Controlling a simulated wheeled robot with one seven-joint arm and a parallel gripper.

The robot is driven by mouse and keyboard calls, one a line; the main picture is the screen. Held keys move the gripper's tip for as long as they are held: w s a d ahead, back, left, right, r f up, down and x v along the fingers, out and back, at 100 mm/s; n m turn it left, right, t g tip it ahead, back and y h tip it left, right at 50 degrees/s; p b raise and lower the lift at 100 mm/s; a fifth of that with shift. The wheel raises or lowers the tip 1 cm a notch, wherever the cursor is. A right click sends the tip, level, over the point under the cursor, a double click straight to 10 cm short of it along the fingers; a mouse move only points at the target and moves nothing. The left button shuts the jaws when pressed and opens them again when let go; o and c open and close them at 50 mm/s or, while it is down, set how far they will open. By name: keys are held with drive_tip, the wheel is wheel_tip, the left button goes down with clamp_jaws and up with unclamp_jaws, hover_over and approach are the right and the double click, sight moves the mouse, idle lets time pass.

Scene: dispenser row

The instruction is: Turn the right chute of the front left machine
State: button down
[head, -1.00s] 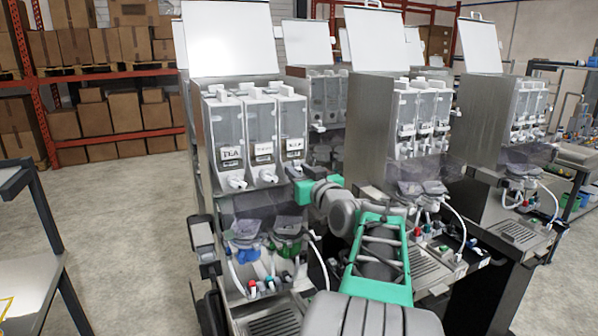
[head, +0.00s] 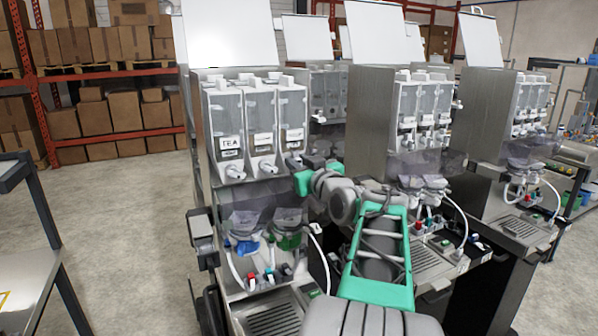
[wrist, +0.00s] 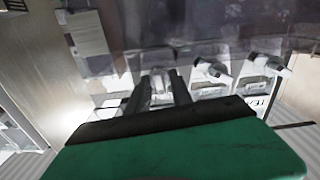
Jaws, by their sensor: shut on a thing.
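The front left machine (head: 199,135) has three clear canisters side by side, each with a white chute low on its front. The left chute (head: 235,171) and middle chute (head: 266,166) are in plain view. My gripper (head: 293,163) is at the right canister (head: 292,110), and it hides the right chute in the head view. In the wrist view, which is upside down, my gripper (wrist: 158,90) is shut on the right chute (wrist: 157,82), with a dark finger on each side. The other two chutes (wrist: 212,70) show to its right. How far the held chute is turned is unclear.
Below the canisters are a blue funnel (head: 243,222) and a green funnel (head: 287,228), with hoses and a drip tray (head: 272,322). More machines (head: 425,110) stand close on the right. Open floor (head: 130,220) lies to the left, before a metal table (head: 30,250).

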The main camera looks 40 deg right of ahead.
drive_tip(key=f+n+b, duration=0.1)
drive_tip(key=n+b, duration=0.1)
drive_tip(key=b, duration=0.3)
drive_tip(key=shift+f, duration=0.15)
drive_tip(key=n+b, duration=0.2)
drive_tip(key=b, duration=0.1)
drive_tip(key=shift+b, duration=0.4)
drive_tip(key=n+b, duration=0.3)
drive_tip(key=b, duration=0.2)
drive_tip(key=shift+a+n, duration=0.1)
drive_tip(key=shift+n, duration=0.3)
drive_tip(key=n+b, duration=0.1)
drive_tip(key=b, duration=0.1)
drive_tip(key=n+b, duration=0.2)
drive_tip(key=shift+r+n, duration=0.2)
drive_tip(key=shift+n, duration=0.1)
drive_tip(key=n+b, duration=0.4)
drive_tip(key=n, duration=0.1)
drive_tip(key=shift+b, duration=0.35)
drive_tip(key=n+b, duration=0.2)
drive_tip(key=n, duration=0.4)
drive_tip(key=shift+b, duration=0.4)
drive_tip(key=shift+r, duration=0.1)
